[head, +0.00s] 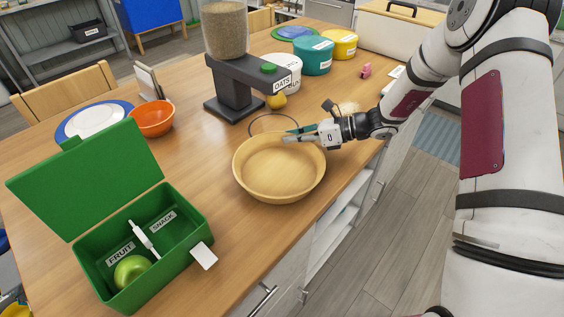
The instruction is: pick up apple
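A green apple (131,270) sits in the fruit-labelled compartment of an open green lunch box (178,253) at the front left of the table. The box's lid (85,180) stands tilted back to the left. A white divider (145,240) separates the fruit and snack sides. My gripper (288,138) is over the far rim of an empty-looking wooden bowl (278,172), well to the right of and behind the apple. It points left. A teal patch shows beside its fingers, and the finger gap is too small to make out. The apple is away from my gripper.
A dark oats dispenser (234,92) stands behind the bowl, with a yellow round thing (277,101) by it. An orange bowl (151,118) and stacked plates (95,119) are at the left. Labelled tubs (313,57) stand at the back. Bare table (205,170) lies between box and bowl.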

